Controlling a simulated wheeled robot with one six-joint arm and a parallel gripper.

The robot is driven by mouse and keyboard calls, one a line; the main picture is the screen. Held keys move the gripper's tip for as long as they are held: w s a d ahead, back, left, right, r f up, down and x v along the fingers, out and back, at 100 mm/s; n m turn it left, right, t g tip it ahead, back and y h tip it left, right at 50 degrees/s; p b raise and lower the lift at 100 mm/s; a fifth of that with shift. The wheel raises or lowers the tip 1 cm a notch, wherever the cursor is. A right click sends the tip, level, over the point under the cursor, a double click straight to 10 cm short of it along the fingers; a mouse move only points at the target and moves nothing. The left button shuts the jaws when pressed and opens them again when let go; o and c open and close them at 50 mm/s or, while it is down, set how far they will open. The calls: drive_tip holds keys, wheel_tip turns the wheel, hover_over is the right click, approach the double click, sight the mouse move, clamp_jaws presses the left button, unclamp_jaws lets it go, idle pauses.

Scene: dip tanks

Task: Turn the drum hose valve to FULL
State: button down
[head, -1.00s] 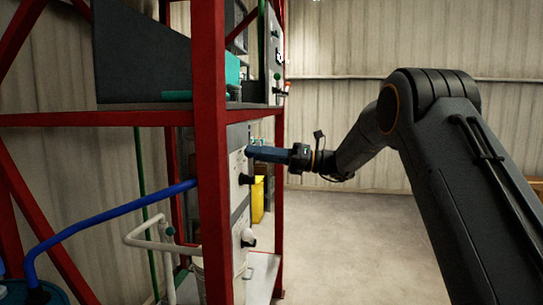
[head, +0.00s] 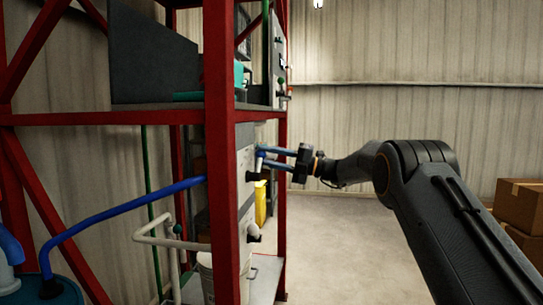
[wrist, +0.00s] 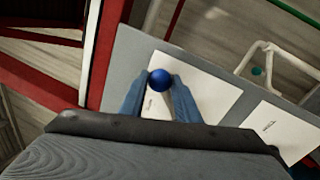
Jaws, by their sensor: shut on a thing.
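A blue ball knob (wrist: 159,80) on a pale lever stands out from a grey panel with white label plates (wrist: 205,85) in the wrist view. My gripper (wrist: 158,90) has its two blue fingers on either side of the knob and is shut on it. In the head view my gripper (head: 268,158) reaches the panel (head: 245,150) from the right, its two fingers showing one above the other. A blue hose (head: 125,207) runs from the blue drum (head: 55,292) at lower left toward the panel, behind a red post. The label print is too small to read.
A red frame post (head: 220,150) stands in front of the panel's left side. Dark handles (head: 253,236) stick out lower on the panel. A white bucket (head: 205,270) and pale pipe (head: 160,242) are below. Cardboard boxes (head: 520,203) stand at right. Open floor lies behind my arm.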

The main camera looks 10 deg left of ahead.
drive_tip(key=shift+w+f+m, duration=0.2)
drive_tip(key=shift+m, duration=0.2)
drive_tip(key=c, duration=1.4)
unclamp_jaws()
drive_tip(key=shift+w, duration=0.1)
drive_tip(key=shift+o, duration=0.2)
drive_tip(key=d+f+b, duration=0.1)
drive_tip(key=d+b, duration=0.2)
drive_tip(key=d, duration=0.4)
drive_tip(key=shift+s+d+f, duration=0.2)
drive_tip(key=shift+d+f, duration=0.1)
drive_tip(key=shift+d, duration=0.05)
